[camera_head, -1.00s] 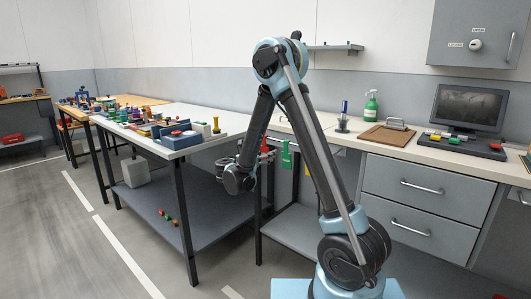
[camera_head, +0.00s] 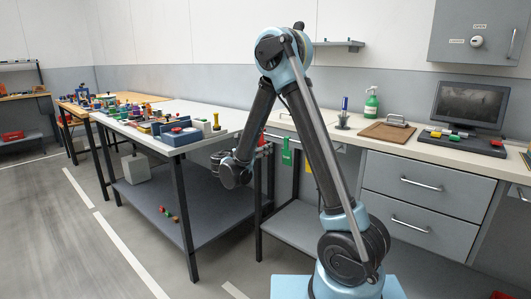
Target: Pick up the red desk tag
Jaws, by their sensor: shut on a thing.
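My gripper (camera_head: 261,150) is beside the left end of the long counter, partly hidden behind my own arm. It is shut on the red desk tag, of which only a small red patch (camera_head: 262,139) shows at the jaws. The rest of the tag is hidden or too small to make out. A green tag (camera_head: 287,152) hangs at the counter's front edge just right of the gripper. A yellow tag (camera_head: 308,163) hangs further right, partly behind my arm.
The white worktable (camera_head: 185,108) on the left carries a blue holder and many small parts. The counter (camera_head: 430,152) holds a green spray bottle (camera_head: 371,103), a brown clipboard (camera_head: 387,133) and a monitor (camera_head: 468,106). Grey drawers (camera_head: 415,185) stand below. The floor at left is clear.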

